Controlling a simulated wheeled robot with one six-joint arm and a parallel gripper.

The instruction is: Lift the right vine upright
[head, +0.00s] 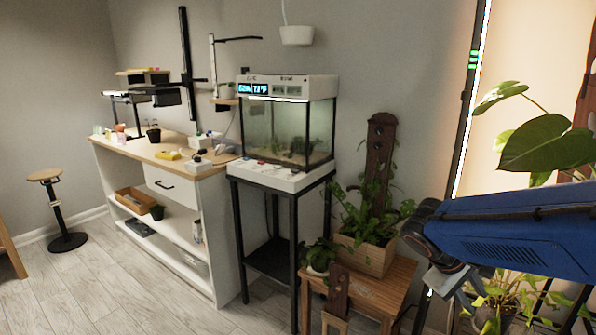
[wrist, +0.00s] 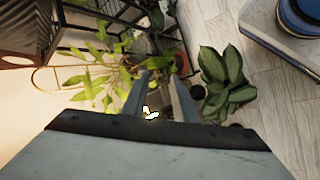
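A vine plant with yellow-green leaves (head: 492,318) is at the bottom right of the head view, partly behind my arm. Trailing yellow-green leaves (wrist: 92,82) also show left of my gripper in the wrist view. I cannot tell which stem is the right vine. My gripper (wrist: 161,78) has its two fingers apart, with a gap between them. I see no stem held in it. In the head view my gripper (head: 448,300) points down near this plant, its tips partly cut off or hidden.
A wooden stand (head: 375,292) with a planter box (head: 366,257) is left of my gripper. A large-leaved plant (head: 548,148) stands behind my arm. In the wrist view, a dark-leaved plant (wrist: 226,82) is to the right, with clear floor (wrist: 285,115) beyond. A thin hoop (wrist: 36,82) is at the left.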

